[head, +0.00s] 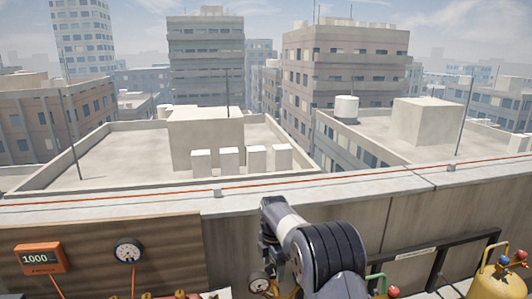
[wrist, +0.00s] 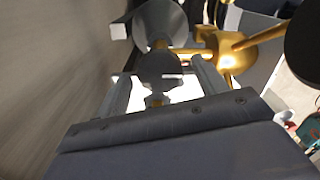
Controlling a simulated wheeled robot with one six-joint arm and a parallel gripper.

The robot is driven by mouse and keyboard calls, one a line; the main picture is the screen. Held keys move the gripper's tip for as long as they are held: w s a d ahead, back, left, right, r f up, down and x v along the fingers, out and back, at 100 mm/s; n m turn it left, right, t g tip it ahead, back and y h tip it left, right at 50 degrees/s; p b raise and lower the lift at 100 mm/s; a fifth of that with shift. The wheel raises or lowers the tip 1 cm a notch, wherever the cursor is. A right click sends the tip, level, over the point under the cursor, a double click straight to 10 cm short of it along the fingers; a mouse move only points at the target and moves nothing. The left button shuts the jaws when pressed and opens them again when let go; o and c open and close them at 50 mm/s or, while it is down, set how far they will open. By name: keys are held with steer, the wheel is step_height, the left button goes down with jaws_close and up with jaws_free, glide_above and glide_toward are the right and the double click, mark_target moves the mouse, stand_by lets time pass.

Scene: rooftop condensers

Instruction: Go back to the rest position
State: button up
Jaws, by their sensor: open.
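My gripper (wrist: 162,76) shows in the wrist view with its two fingers apart. A dark rounded part and a grey cylinder (wrist: 160,22) lie beyond and partly between the fingers; I cannot tell whether they touch. A brass fitting (wrist: 232,50) with a pipe is just right of the right finger. In the head view my arm reaches up from the bottom centre towards the parapet, and its gripper is hidden.
A parapet wall (head: 420,212) runs across the head view. An orange meter (head: 40,258) reading 1000 and a round gauge (head: 128,252) are on a brown board (head: 180,240). A small gauge (head: 260,282) is left of my arm. A yellow cylinder (head: 497,284) stands right, beside a dark frame.

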steer(key=shift+m, duration=0.3)
stand_by(0.4)
steer(key=shift+r, duration=0.35)
step_height(320, 180, up, 10)
steer(key=b, duration=0.2)
step_height(320, 180, down, 11)
steer(key=shift+p, duration=1.05)
steer(key=m, duration=0.5)
steer(key=shift+r+m, duration=0.1)
steer(key=shift+m, duration=0.3)
steer(key=m, duration=1.8)
steer(key=shift+b, duration=0.4)
